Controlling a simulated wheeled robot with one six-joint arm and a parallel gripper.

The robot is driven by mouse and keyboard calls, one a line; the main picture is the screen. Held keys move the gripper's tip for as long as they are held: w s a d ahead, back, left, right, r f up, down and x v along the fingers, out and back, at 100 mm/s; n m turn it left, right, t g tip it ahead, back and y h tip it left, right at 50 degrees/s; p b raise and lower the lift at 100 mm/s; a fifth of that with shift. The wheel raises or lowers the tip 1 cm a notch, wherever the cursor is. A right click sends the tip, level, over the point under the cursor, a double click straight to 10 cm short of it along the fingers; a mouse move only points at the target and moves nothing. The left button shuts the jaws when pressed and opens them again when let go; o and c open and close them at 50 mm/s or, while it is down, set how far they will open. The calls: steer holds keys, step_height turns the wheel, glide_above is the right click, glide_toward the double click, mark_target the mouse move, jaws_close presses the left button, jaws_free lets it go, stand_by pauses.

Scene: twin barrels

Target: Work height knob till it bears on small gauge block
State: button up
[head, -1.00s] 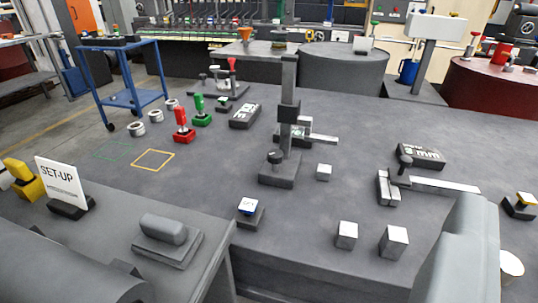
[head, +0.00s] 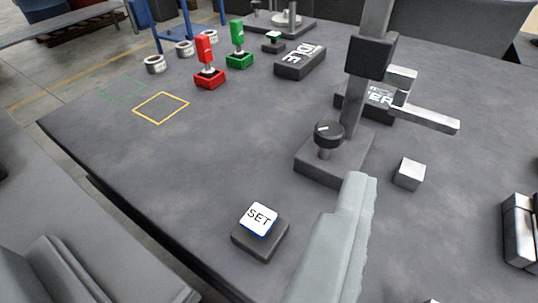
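The height knob (head: 328,132) is a dark round knob with a white mark, on a short stem on the base (head: 330,162) of a dark upright gauge. A slider (head: 371,55) on its post carries a silver measuring arm (head: 425,116). A small silver gauge block (head: 409,173) stands on the table right of the base; a gap shows between it and the arm. A pale grey part, apparently my gripper (head: 358,184), reaches up from the bottom, its tip below the knob and left of the block. Its fingers cannot be told apart, and I see nothing held.
A SET button (head: 260,218) sits front left. Red (head: 209,76) and green (head: 239,59) switches and an IDLE block (head: 301,62) stand behind. A yellow square outline (head: 161,107) is empty. A silver clamp-like piece (head: 519,230) is at right. The table's left middle is clear.

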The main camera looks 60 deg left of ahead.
mark_target(329, 139)
steer(key=w+a+f+n+g+y, duration=0.2)
steer(key=a+f+g, duration=0.1)
steer(key=a+f, duration=0.4)
steer(key=x, duration=0.5)
steer(key=f+x, duration=0.1)
steer(key=x, duration=0.5)
steer(key=f+x, duration=0.1)
steer(key=x, duration=0.4)
steer(key=shift+d, duration=0.25)
steer(key=c, duration=1)
